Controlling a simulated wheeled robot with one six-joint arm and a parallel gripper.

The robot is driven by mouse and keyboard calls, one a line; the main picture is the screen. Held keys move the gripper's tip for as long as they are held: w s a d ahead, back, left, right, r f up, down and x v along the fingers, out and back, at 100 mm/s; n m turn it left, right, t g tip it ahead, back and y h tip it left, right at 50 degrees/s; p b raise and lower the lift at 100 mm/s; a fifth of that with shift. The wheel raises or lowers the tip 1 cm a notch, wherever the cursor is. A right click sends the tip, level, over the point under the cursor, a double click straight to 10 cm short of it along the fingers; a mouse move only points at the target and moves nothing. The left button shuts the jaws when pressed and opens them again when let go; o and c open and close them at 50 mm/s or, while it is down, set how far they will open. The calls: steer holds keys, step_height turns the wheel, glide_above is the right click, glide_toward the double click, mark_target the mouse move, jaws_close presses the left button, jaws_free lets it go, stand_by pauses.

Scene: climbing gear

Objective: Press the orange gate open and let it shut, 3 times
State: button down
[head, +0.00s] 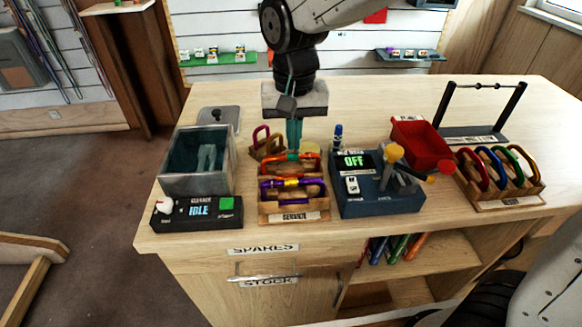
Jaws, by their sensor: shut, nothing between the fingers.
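A wooden rack (292,217) near the table's front holds carabiners lying across it. The rear one, an orange-red carabiner (302,173), has an orange part along its far side. In front of it lies a purple carabiner (312,192) with a yellow-orange piece at its middle. Which piece is the orange gate is too small to tell for certain. My gripper (294,146) points straight down, shut and empty, with its teal fingertips right at or just above the far side of the orange-red carabiner. I cannot tell whether they touch. The gripper hides part of what lies behind it.
To the left stand a grey open bin (199,185) and a black box reading IDLE (197,213). To the right are a blue device reading OFF (380,202), a red bin (424,150) and a rack of coloured carabiners (505,190).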

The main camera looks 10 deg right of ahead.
mark_target(294, 154)
steer(key=shift+f, duration=0.15)
stand_by(0.5)
steer(key=shift+f, duration=1.2)
steer(key=shift+r, duration=3.55)
steer(key=shift+f, duration=2.2)
steer(key=shift+f, duration=1.35)
steer(key=shift+r, duration=3.55)
